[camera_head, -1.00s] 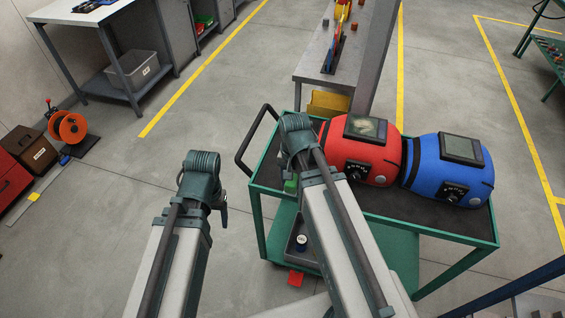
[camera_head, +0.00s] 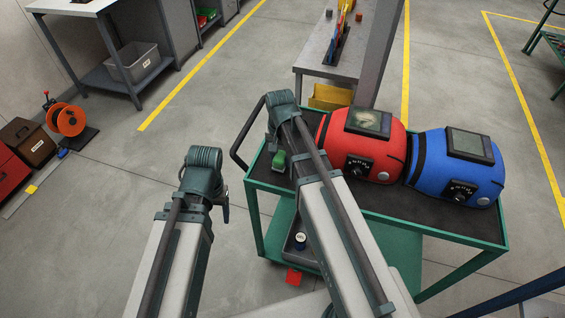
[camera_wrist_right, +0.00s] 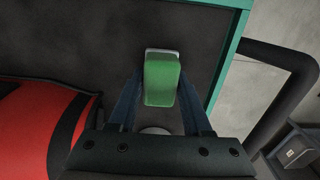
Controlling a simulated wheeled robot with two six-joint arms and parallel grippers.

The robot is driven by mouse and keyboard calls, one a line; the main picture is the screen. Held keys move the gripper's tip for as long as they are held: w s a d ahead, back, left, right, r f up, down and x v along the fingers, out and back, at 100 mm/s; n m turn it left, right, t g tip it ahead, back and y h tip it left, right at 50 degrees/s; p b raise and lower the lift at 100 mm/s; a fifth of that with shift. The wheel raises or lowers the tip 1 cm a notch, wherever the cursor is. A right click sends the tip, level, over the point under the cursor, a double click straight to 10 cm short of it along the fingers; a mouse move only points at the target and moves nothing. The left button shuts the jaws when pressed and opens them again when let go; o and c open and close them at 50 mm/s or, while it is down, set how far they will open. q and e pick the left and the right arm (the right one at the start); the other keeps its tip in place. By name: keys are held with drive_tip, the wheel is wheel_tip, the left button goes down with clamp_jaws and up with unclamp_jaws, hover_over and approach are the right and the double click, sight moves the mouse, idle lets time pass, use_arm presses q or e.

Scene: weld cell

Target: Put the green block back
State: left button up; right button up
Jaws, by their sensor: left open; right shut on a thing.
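The green block (camera_wrist_right: 162,80) is between the two fingers of my right gripper (camera_wrist_right: 161,98) in the right wrist view, over the dark top of the green-framed cart. A pale edge shows at the block's far end; I cannot tell what it belongs to. In the head view the green block (camera_head: 290,168) shows beside my right forearm, near the cart's left end, and the arm hides most of the right gripper. I cannot tell whether the block touches the cart top. My left gripper (camera_head: 226,212) is open and empty over the floor, left of the cart, its fingers barely visible.
A red welding helmet (camera_head: 389,148) and a blue one (camera_head: 446,175) stand on the cart (camera_head: 355,205), right of my right arm. The cart's black handle (camera_head: 240,140) is at its left end. A grey workbench (camera_head: 325,60) stands behind.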

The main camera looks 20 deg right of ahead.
sight(280, 155)
drive_tip(key=shift+f, duration=0.35)
use_arm(q)
drive_tip(key=shift+f, duration=0.25)
use_arm(e)
drive_tip(key=shift+r, duration=0.1)
use_arm(q)
drive_tip(key=shift+f, duration=0.15)
use_arm(e)
drive_tip(key=o, duration=1.2)
use_arm(q)
wheel_tip(280, 155, up, 12)
drive_tip(key=p, duration=1.2)
drive_tip(key=shift+r, duration=0.2)
use_arm(e)
wheel_tip(280, 155, up, 12)
drive_tip(key=shift+r, duration=0.1)
drive_tip(key=s+a+n, duration=0.3)
drive_tip(key=s, duration=0.2)
drive_tip(key=s+a+n, duration=0.4)
drive_tip(key=s+a+n+h, duration=0.1)
drive_tip(key=s+a+n, duration=0.2)
drive_tip(key=s, duration=0.2)
drive_tip(key=shift+s+a+n, duration=0.3)
drive_tip(key=shift+a, duration=0.1)
